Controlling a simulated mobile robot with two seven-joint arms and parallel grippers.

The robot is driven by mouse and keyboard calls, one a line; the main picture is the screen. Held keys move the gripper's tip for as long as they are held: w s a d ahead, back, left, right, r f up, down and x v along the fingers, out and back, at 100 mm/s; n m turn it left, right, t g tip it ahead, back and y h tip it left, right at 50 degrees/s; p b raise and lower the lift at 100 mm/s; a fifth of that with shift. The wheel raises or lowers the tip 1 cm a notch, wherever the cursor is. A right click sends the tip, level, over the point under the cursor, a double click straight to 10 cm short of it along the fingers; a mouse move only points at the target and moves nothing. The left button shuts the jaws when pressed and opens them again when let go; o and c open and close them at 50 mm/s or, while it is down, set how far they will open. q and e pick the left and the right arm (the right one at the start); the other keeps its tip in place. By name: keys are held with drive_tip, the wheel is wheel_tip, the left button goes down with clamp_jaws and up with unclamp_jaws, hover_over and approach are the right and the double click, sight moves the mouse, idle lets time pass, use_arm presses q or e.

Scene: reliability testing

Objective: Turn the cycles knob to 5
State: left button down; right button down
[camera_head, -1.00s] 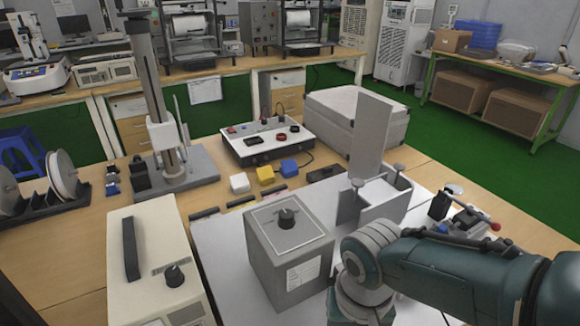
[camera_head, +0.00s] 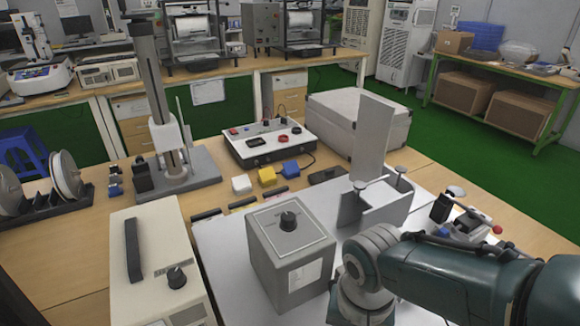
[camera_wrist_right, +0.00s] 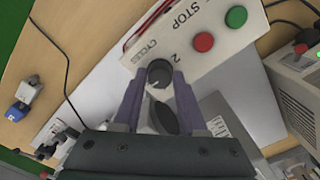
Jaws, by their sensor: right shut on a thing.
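In the right wrist view, the black round cycles knob (camera_wrist_right: 160,73) sits on a pale panel (camera_wrist_right: 215,22) lettered "CYCLES" and "STOP", with a "2" printed beside it. A short pale mark shows on the knob. The purple fingers of my right gripper (camera_wrist_right: 160,77) are on both sides of the knob, shut on it. A second dark knob-like part (camera_wrist_right: 163,118) shows between the fingers, nearer the palm. In the head view my right arm (camera_head: 440,275) comes in from the right; its gripper and the cycles knob are hidden. My left gripper is in neither view.
Red (camera_wrist_right: 203,42) and green (camera_wrist_right: 236,17) buttons are close to the cycles knob. In the head view, a grey box (camera_head: 290,255) with a top knob stands left of my right arm, and a beige instrument (camera_head: 155,245) farther left. A metal plate fixture (camera_head: 372,135) stands behind the arm.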

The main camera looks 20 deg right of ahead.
drive_tip(key=shift+c, duration=2.3)
unclamp_jaws()
wheel_tip(320, 180, up, 8)
drive_tip(key=p, duration=0.6)
drive_tip(key=shift+r, duration=0.2)
drive_tip(key=shift+r+p, duration=0.35)
drive_tip(key=shift+r, duration=0.45)
